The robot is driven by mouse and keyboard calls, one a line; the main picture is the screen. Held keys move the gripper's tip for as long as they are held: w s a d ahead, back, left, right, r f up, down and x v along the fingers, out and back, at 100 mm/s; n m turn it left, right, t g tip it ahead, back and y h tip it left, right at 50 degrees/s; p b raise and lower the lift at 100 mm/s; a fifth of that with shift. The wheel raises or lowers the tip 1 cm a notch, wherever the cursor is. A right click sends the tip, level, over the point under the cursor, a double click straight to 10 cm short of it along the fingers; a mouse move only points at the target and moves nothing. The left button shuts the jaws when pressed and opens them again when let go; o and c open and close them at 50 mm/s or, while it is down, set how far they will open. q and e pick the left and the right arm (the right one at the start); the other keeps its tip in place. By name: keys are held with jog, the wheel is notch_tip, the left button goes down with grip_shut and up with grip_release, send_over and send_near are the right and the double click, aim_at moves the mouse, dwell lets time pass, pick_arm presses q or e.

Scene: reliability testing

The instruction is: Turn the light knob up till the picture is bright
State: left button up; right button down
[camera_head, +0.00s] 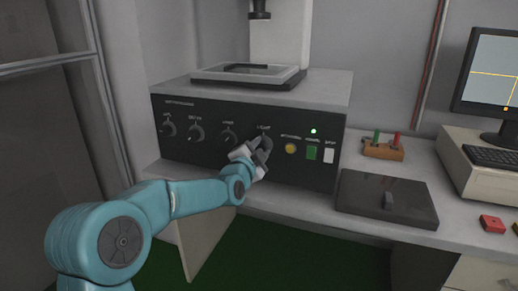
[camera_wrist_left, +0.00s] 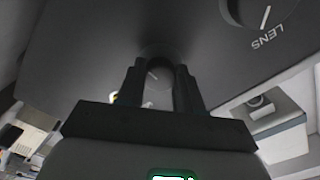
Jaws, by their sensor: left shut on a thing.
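The light knob (camera_wrist_left: 155,74) shows partly between my left fingers in the wrist view, dark with a pale pointer mark. In the head view the LIGHT label (camera_head: 264,127) shows above my left gripper (camera_head: 257,152), which hides most of the knob. My left gripper (camera_wrist_left: 159,84) is shut on the light knob, one finger on each side. The monitor (camera_head: 490,75) at the right shows a grey-blue picture with yellow lines, cut off by the frame edge. My right gripper is in neither view.
The lens knob (camera_head: 229,132) and two more knobs are left of my gripper. A yellow button (camera_head: 291,148), a green button (camera_head: 311,153) and a white stop button (camera_head: 329,156) are to its right. A black flat plate (camera_head: 385,198) lies on the bench.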

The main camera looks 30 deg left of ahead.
pick_arm(q)
jog(key=shift+r+m, duration=0.1)
jog(key=shift+m, duration=0.3)
jog(key=o, duration=1)
jog(key=shift+o, duration=0.2)
jog(key=v, duration=1.6)
jog(key=shift+s, duration=0.2)
